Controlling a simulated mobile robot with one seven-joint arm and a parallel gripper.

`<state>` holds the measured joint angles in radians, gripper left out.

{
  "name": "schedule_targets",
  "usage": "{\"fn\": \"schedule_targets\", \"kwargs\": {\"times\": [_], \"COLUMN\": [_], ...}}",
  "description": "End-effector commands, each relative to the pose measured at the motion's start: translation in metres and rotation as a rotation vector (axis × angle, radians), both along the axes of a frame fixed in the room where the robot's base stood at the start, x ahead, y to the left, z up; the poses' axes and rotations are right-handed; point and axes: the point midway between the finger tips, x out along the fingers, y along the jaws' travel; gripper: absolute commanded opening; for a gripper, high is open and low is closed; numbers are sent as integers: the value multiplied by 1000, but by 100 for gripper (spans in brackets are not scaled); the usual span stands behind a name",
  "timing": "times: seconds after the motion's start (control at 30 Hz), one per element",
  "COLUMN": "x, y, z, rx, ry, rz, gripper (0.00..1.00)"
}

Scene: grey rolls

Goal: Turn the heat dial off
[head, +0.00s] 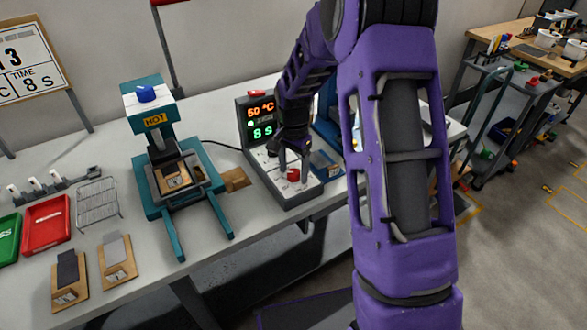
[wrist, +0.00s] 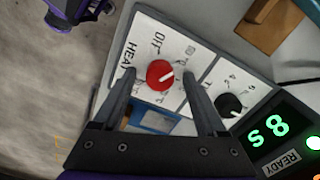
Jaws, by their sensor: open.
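The red heat dial (wrist: 160,75) sits on a white panel face beside the word HEAT in the wrist view. Its white pointer mark points to the upper right in that view, not straight at the OFF lettering (wrist: 156,43). The dial also shows in the head view (head: 293,175) at the front of the control box (head: 299,194). My gripper (wrist: 159,77) is open, with one finger on each side of the dial. I cannot tell whether the fingers touch it. In the head view my gripper (head: 293,160) is over the panel, partly hidden by its own wrist.
A black dial (wrist: 231,105) sits beside the red one. The box display (head: 261,120) reads 50 °C and 8 s. A teal press (head: 205,180) marked HOT stands left of the box. Red (head: 46,222) and green trays lie further left.

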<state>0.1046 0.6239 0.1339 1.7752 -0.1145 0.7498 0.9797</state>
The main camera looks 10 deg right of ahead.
Motion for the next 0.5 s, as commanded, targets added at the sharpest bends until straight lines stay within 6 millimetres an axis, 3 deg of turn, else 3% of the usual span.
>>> {"fn": "schedule_targets", "kwargs": {"times": [0.07,0.4,0.5], "x": [0,0,0], "y": [0,0,0], "z": [0,1,1], "rx": [0,0,0], "ry": [0,0,0], "rz": [0,0,0], "gripper": [74,13,0]}}
